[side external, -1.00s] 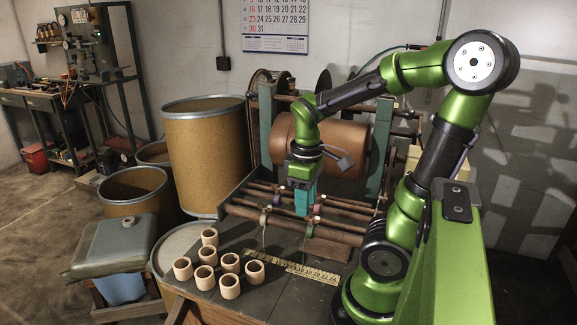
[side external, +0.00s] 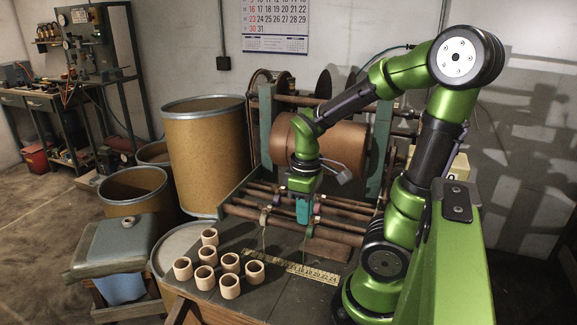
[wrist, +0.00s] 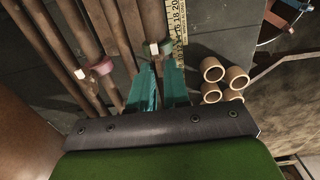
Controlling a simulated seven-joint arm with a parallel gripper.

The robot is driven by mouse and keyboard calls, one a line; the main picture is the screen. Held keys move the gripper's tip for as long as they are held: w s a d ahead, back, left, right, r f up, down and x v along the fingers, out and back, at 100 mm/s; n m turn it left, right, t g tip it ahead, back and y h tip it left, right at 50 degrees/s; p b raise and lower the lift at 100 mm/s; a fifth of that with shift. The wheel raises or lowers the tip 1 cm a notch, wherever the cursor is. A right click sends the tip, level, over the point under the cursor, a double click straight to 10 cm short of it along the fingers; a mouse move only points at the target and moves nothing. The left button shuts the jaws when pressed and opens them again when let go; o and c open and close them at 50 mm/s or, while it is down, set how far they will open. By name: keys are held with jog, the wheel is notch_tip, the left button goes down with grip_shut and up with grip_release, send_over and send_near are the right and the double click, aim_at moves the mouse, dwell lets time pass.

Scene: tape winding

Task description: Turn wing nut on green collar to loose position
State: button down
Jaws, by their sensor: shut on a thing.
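My gripper (wrist: 160,70) points down over the rods at the front of the winding machine. It also shows in the side view (side external: 303,222). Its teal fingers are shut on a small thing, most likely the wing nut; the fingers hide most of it. The green collar (wrist: 166,47), with a white piece beside it, shows just beyond the fingertips in the wrist view. A red collar (wrist: 103,67) with a white piece sits on another rod to the left. The nut's own angle cannot be read.
Several tan cores (wrist: 212,69) stand on the bench beside a yellow ruler (wrist: 177,30). Parallel rods (wrist: 115,40) run close under the gripper. A large brown roll (side external: 345,145) lies behind. Another collar (side external: 264,218) sits left of the gripper.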

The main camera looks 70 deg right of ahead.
jog(key=shift+n, duration=0.3)
jog(key=n, duration=0.3)
jog(key=shift+a, duration=0.3)
jog(key=n, duration=0.5)
jog(key=shift+s+a, duration=0.2)
jog(key=shift+a, duration=0.05)
jog(key=shift+s+a+n, duration=0.1)
jog(key=shift+s+n, duration=0.1)
jog(key=shift+n, duration=1.35)
jog(key=shift+s+a+n, duration=0.1)
jog(key=shift+s+n, duration=0.1)
jog(key=shift+n, duration=1.3)
jog(key=shift+s+n, duration=0.2)
jog(key=shift+n, duration=1.35)
jog(key=c, duration=1.1)
grip_release()
jog(key=shift+c, duration=0.2)
